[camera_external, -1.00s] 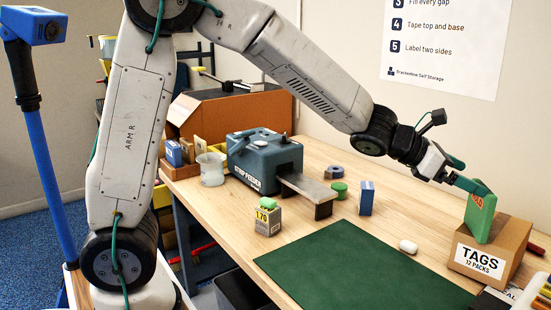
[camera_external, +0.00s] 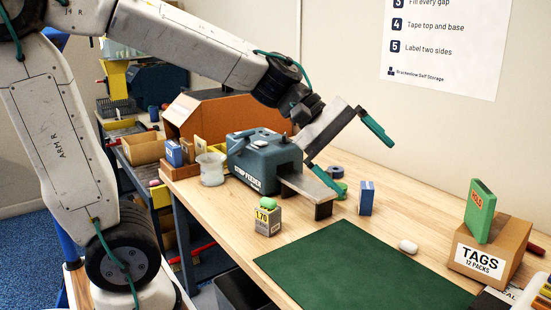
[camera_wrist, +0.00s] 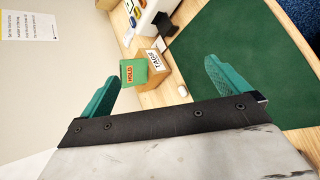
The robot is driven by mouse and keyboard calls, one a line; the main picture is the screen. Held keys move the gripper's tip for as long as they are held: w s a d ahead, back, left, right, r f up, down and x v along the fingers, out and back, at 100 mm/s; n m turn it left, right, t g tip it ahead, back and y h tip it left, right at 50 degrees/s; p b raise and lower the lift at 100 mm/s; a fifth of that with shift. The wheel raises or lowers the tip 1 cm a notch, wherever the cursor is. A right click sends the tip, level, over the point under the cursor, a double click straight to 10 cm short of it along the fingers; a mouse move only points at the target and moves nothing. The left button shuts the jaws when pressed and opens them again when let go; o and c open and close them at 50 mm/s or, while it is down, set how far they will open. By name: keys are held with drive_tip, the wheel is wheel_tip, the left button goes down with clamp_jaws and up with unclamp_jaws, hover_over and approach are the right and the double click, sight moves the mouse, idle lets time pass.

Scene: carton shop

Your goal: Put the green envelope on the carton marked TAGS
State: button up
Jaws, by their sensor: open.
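The green envelope (camera_external: 479,211), with a red HOLD label, stands upright and slightly tilted on top of the TAGS carton (camera_external: 490,249) at the right of the table. In the wrist view the envelope (camera_wrist: 134,72) appears at the carton (camera_wrist: 150,56), beyond my fingers. My gripper (camera_external: 345,148) is open and empty, above the table near the blue-grey strip feeder and well left of the carton. Its two teal fingers are spread wide in the wrist view (camera_wrist: 162,85). The envelope's lower edge is at the carton top; its exact contact is hard to see.
The strip feeder (camera_external: 265,160) with its grey ramp stands near my gripper. The green mat (camera_external: 362,266) is bare. A white lump (camera_external: 408,246) lies beside it.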

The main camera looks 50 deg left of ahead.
drive_tip(key=s+a+f+m+g+y, duration=0.1)
drive_tip(key=s+a+f+m+y, duration=0.2)
drive_tip(key=s+a, duration=0.6)
drive_tip(key=s+a+f+m+g+y, duration=0.2)
drive_tip(key=s+a+f+m+y, duration=0.1)
drive_tip(key=s+a+m+y, duration=0.3)
drive_tip(key=s+a+m, duration=0.2)
drive_tip(key=s+a, duration=0.2)
drive_tip(key=a, duration=0.1)
drive_tip(key=shift+s+f+y, duration=0.2)
drive_tip(key=shift+f+y, duration=0.1)
drive_tip(key=shift+f, duration=0.05)
drive_tip(key=shift+d, duration=0.1)
